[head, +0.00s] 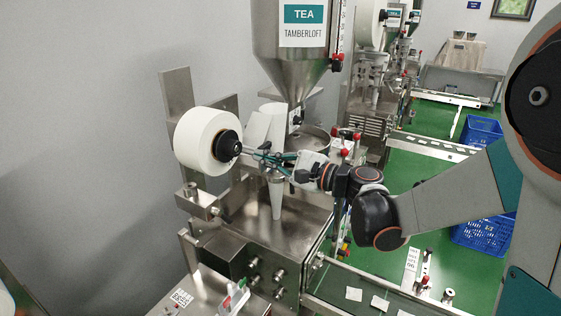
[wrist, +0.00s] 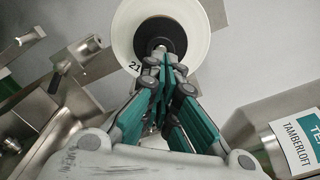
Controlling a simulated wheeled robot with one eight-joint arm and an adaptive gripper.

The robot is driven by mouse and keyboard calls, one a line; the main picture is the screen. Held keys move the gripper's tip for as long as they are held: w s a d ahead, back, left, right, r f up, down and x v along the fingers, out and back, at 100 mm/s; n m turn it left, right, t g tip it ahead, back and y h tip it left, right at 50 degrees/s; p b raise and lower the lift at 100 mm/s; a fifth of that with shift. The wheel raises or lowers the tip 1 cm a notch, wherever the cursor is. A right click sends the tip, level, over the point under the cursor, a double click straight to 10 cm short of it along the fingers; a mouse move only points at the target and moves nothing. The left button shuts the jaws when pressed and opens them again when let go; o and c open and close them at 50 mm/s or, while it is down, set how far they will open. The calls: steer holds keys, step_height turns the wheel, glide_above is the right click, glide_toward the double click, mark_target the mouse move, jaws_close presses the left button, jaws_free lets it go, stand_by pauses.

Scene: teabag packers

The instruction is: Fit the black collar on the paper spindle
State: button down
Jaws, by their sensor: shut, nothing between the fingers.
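A white paper roll (head: 194,141) hangs on the spindle at the left of the packer; it also shows at the top of the wrist view (wrist: 122,42). The black collar (head: 228,145) sits around the spindle against the roll's face. In the wrist view the collar (wrist: 160,28) is a dark ring at the roll's centre, with the spindle's grey end (wrist: 157,50) in front of it, partly hidden by my fingers. My gripper (head: 257,154) is shut and empty, its tips pointing at the collar from the right. In the wrist view its fingertips (wrist: 163,62) overlap the spindle end; contact cannot be told.
A steel bracket (head: 197,201) juts out under the roll. Blue crates (head: 482,234) stand on the green floor at the right.

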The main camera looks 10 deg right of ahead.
mark_target(238, 148)
steer(key=shift+x, duration=2.95)
steer(key=shift+w+a+r, duration=0.1)
steer(key=shift+w+a, duration=0.15)
steer(key=shift+a, duration=0.05)
steer(key=shift+d, duration=0.1)
steer(key=shift+s+d, duration=0.25)
steer(key=v, duration=1.4)
steer(key=shift+a, duration=0.2)
